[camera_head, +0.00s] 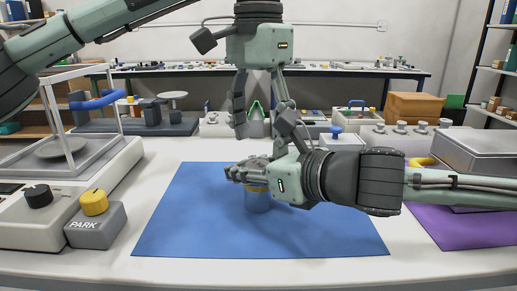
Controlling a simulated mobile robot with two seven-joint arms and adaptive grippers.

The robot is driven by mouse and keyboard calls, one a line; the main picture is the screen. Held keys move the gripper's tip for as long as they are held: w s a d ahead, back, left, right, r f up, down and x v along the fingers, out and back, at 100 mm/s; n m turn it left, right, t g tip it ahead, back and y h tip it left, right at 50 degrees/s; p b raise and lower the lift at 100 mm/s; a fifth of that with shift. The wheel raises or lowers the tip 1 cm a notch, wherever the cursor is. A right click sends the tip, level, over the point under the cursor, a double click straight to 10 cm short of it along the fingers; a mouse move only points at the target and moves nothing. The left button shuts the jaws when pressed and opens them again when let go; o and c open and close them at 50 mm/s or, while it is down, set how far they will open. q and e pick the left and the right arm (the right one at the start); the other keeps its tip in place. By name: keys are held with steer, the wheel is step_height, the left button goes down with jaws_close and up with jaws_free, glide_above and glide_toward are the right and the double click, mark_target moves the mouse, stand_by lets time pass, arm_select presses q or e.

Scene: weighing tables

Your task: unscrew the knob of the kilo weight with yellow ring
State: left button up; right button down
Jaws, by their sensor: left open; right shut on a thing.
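The kilo weight with yellow ring (258,201) stands upright on the blue mat (185,225). Its body looks like shiny metal reflecting the blue, and a strip of yellow shows near its top. My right gripper (247,173) comes in from the right and is shut on the weight's upper part. Its fingers hide the knob, so I cannot tell how the knob sits. My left gripper (259,128) points down above the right gripper. Its fingers are apart with nothing between them, clear of the weight.
A glass-sided balance (75,170) and a grey PARK block with a yellow knob (94,203) stand at left. A purple mat (450,228) with a metal-topped box (480,150) lies at right. Several small weights (400,128) stand behind. The blue mat's front is clear.

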steer(key=c, duration=1)
jaws_free()
steer(key=shift+w+d+f, duration=0.1)
steer(key=shift+d+f, duration=0.05)
steer(key=shift+c, duration=0.2)
steer(key=shift+o, duration=0.2)
steer(key=shift+d, duration=0.15)
